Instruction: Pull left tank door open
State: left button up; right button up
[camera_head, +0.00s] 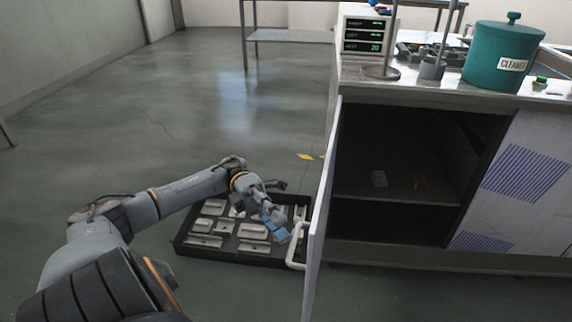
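The left tank door (319,215) stands swung out from the cabinet, seen nearly edge-on, with the dark interior (400,150) showing to its right. Its pale bar handle (296,246) is on the door's left face, near its near edge. My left gripper (277,226), with blue finger parts, is just left of and above the handle. Its fingertips look very close to the handle, but I cannot tell whether they touch it. The finger gap is too small and overlapped to read. My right gripper is out of view.
A black tray (185,238) of metal parts lies on the floor under my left gripper. The counter (430,90) carries a teal CLEANER pot (500,58) and a display box (364,36). A closed panel (530,180) is right of the opening. Floor at left is clear.

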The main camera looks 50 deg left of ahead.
pick_arm(q)
jog(key=shift+v, duration=1.4)
jog(key=shift+s, duration=0.1)
